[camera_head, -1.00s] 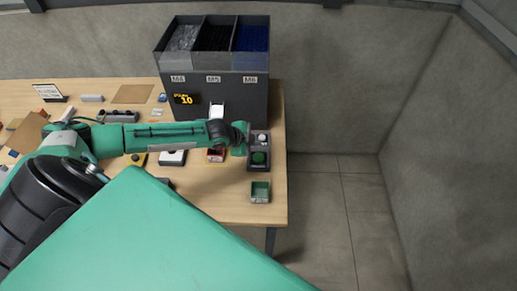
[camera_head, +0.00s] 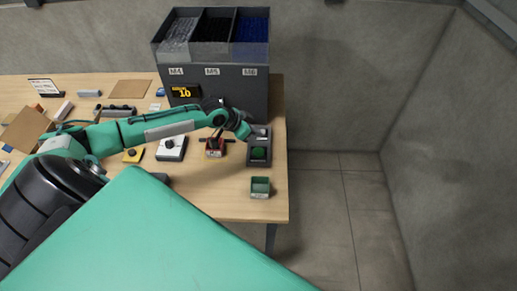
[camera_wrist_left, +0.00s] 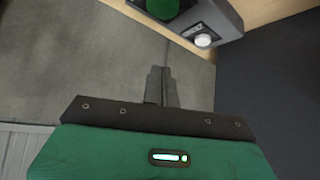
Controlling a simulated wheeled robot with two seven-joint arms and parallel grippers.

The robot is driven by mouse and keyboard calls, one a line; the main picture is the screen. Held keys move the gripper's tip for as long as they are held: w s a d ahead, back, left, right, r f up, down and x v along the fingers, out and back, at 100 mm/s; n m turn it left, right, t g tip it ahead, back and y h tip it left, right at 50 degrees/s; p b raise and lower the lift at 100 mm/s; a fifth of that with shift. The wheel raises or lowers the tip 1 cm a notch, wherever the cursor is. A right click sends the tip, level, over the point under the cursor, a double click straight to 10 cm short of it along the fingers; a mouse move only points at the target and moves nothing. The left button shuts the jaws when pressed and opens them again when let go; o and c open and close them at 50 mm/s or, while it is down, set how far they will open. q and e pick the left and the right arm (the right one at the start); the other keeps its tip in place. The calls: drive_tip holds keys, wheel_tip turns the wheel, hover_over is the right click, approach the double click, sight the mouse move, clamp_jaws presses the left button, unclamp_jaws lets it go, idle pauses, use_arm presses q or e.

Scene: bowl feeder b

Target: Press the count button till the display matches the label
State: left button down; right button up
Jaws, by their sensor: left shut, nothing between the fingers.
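A dark control box (camera_head: 249,158) stands near the table's right edge, with a white button (camera_head: 262,132) and a larger green button (camera_head: 258,153). In the wrist view the white button (camera_wrist_left: 203,40) has a small printed mark beside it, and the green button (camera_wrist_left: 163,7) is cut by the top edge. My left gripper (camera_head: 247,132) is by the box's upper left side. In the wrist view its fingers (camera_wrist_left: 161,72) are shut and empty, apart from the buttons. My right gripper is out of view.
The grey feeder (camera_head: 225,98) has three bins marked M4, M5 and M6. A green tray (camera_head: 260,194) stands in front of the control box. A red device (camera_head: 214,150) and a white box (camera_head: 171,153) stand left of it. Floor is clear to the right.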

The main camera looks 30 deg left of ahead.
sight(255, 152)
use_arm(q)
drive_tip(key=r+n, duration=0.1)
drive_tip(key=n+h+b, duration=0.1)
drive_tip(key=n, duration=0.1)
drive_tip(key=r+n+g+h+b, duration=0.1)
drive_tip(key=n, duration=0.1)
drive_tip(key=shift+s+d+r, duration=0.3)
drive_tip(key=shift+s+r, duration=0.05)
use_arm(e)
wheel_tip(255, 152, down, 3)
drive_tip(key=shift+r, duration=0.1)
use_arm(q)
drive_tip(key=shift+f, duration=0.15)
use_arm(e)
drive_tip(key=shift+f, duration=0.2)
